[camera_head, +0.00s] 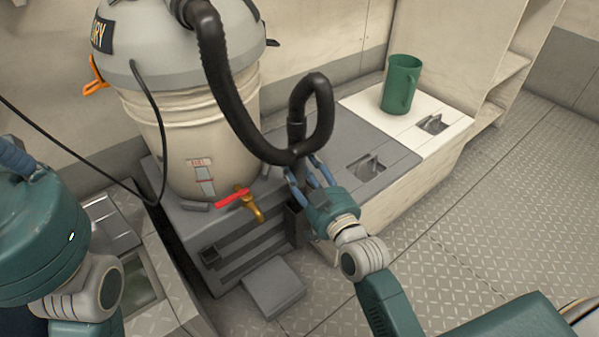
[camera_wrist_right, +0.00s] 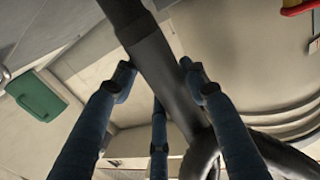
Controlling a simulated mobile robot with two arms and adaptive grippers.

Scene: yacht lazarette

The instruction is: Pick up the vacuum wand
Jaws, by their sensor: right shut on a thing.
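The vacuum wand (camera_head: 297,132) is a dark tube standing near upright beside the vacuum, with the black hose (camera_head: 222,85) looping to its upper end. My right gripper (camera_head: 306,172) has its blue fingers closed around the wand below the loop. In the right wrist view the wand (camera_wrist_right: 165,75) runs between the fingers (camera_wrist_right: 155,80). The wand's lower end is hidden by the gripper, above a dark slot holder (camera_head: 294,222). My left gripper (camera_head: 15,158) is mostly cut off at the left edge, so its fingertips are hidden.
The cream vacuum drum (camera_head: 200,130) stands on a grey step, with a red-handled brass tap (camera_head: 240,201) at its front. The tread-plate floor (camera_head: 500,215) at right is clear.

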